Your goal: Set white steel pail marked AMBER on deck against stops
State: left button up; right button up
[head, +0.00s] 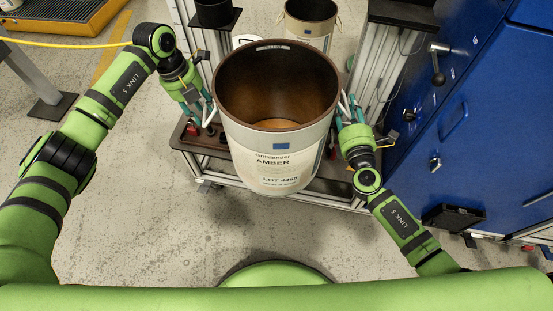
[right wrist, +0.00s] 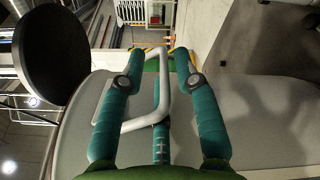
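The white steel pail (head: 272,165) marked AMBER, LOT 4408, is upright in the middle of the head view, open at the top with a brown inside. It overlaps the front edge of the dark deck (head: 205,143); I cannot tell whether it touches the deck. My left gripper (head: 207,108) is at the handle on its left side and looks closed there. My right gripper (head: 342,110) is at the right handle. The stops are hidden or unclear.
Aluminium posts (head: 365,60) rise behind the deck on both sides. A second pail (head: 309,22) stands on the floor behind. Blue cabinets (head: 465,85) are close on the right. A yellow hose (head: 65,44) crosses at upper left. The floor at front left is clear.

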jog(key=shift+s, duration=0.15)
pick_arm(q)
notch_tip(320, 180, up, 10)
jog(key=a, duration=0.2)
jog(key=shift+r, duration=0.25)
pick_arm(e)
jog(key=s, duration=1.1)
jog(key=shift+s+d, duration=0.2)
jog(key=shift+s, duration=0.2)
pick_arm(q)
jog(key=shift+s, duration=0.15)
